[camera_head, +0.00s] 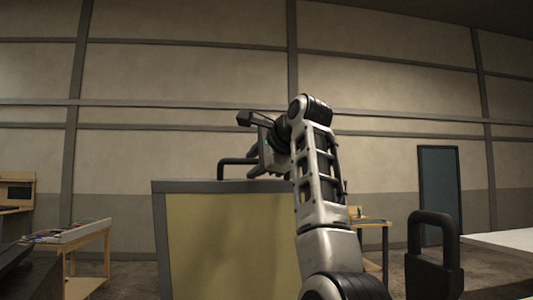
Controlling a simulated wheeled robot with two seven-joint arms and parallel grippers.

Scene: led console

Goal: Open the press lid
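A large upright yellow panel with a grey frame (228,240) stands in front of me; I take it for the press lid, though its hinges do not show. A black bar handle (222,166) rises from its top edge. My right arm comes up from the bottom and bends left at the top. My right gripper (257,145) is at the panel's top edge, by the handle. One dark finger points left above the handle; the rest overlaps the handle and arm, so its opening and any contact are unclear. My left gripper is out of view.
A dark block with a looped handle (434,262) stands at the lower right, near a pale tabletop (505,240). A wooden table (72,240) is at the left, another (372,224) behind my arm. A blue door (438,185) is in the back wall.

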